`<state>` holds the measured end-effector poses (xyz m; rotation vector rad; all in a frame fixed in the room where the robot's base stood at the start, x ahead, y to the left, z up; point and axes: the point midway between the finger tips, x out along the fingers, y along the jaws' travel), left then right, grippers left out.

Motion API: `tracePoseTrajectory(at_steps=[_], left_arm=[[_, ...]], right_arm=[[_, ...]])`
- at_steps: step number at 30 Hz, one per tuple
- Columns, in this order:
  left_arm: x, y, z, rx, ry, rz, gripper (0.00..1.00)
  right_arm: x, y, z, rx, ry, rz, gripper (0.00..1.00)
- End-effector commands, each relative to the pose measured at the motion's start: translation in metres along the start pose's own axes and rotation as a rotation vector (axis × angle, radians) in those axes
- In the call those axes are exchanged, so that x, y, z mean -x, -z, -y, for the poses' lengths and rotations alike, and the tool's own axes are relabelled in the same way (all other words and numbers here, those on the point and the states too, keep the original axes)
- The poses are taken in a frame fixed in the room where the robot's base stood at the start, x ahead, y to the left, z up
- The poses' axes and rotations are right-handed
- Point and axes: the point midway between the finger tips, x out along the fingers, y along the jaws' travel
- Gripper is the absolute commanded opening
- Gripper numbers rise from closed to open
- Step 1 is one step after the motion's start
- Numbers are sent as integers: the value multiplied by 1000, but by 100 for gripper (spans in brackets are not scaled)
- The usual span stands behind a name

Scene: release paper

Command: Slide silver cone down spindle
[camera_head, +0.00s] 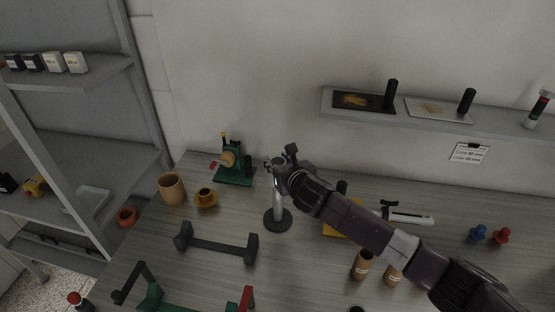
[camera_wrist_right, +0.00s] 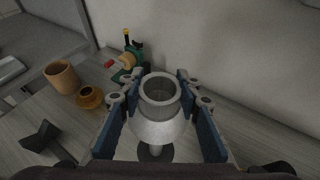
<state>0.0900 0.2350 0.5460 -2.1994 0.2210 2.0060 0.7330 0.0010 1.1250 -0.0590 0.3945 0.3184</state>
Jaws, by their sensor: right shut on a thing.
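The silver cone (camera_wrist_right: 160,105) is between the fingers of my right gripper (camera_wrist_right: 160,92), which is shut on it. In the right wrist view the cone's round open top faces the camera, with its wider part below. A dark round base (camera_wrist_right: 155,153) shows beneath it. In the head view the right gripper (camera_head: 279,168) is at the top of a silver spindle (camera_head: 277,200), which stands upright on a dark round base (camera_head: 278,220). The cone is mostly hidden by the gripper there, and I cannot tell how far it is around the spindle. My left gripper is not in view.
A green device (camera_head: 235,172), a tan cup (camera_head: 172,189) and an orange-brown piece (camera_head: 206,199) stand left of the spindle. A dark stand (camera_head: 215,245) lies in front. Brown jars (camera_head: 361,265) and a yellow object (camera_head: 333,231) are to the right. A wall shelf (camera_head: 440,117) is behind.

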Motion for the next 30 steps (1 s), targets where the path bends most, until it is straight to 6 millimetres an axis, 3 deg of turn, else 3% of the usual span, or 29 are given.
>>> tracePoseTrajectory(at_steps=[30], left_arm=[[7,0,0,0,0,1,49]], right_arm=[[0,-1,0,1,0,3,3]])
